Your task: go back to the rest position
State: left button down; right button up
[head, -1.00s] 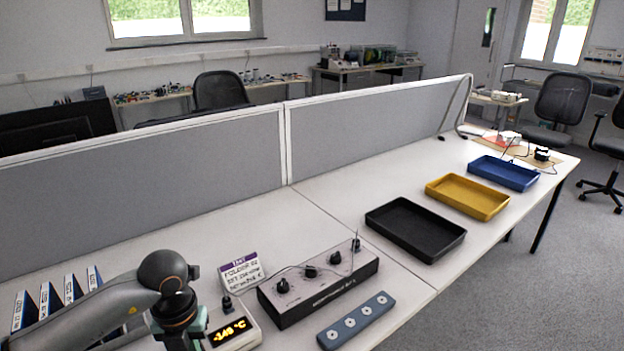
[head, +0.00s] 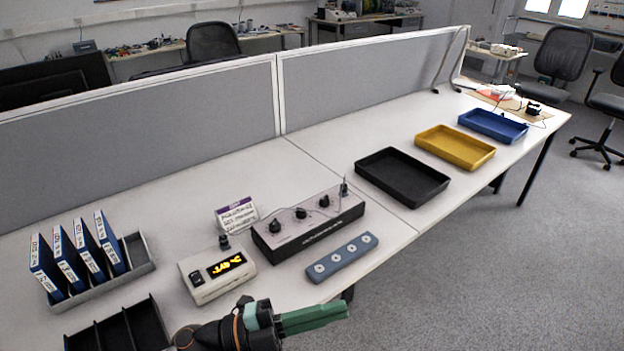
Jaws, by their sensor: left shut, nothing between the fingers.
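My left gripper (head: 340,310) is at the bottom of the head view, in front of the table's front edge. Its green fingers point right and are closed together with nothing between them. It is apart from the items on the table. The lower part of my left arm is cut off by the picture's bottom edge. My right gripper is not in view.
Near the gripper stand a temperature display box (head: 216,276), a blue-grey strip with round holes (head: 341,258) and a black-fronted knob box (head: 308,225). A rack (head: 141,254) of blue folders and a black divided tray (head: 118,330) are at left. Black (head: 402,178), yellow (head: 455,148) and blue (head: 493,126) trays lie right.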

pick_arm(q)
jog(key=w+a+f+n+t+y, duration=0.4)
jog(key=a+f+n+t+y, duration=0.8)
jog(key=n, duration=0.8)
jog(key=s+a+f+n+g+y, duration=0.2)
jog(key=s+a+f+n+g, duration=0.1)
jog(key=s+f, duration=0.3)
jog(key=s+a+f+n+g+y+p, duration=0.1)
jog(key=s+a+f+n+g+y, duration=0.1)
jog(key=s+f, duration=0.5)
jog(key=shift+s+a+f+n+g+y, duration=0.2)
jog(key=shift+a+f+n+g+y, duration=0.3)
jog(key=shift+a+g, duration=0.55)
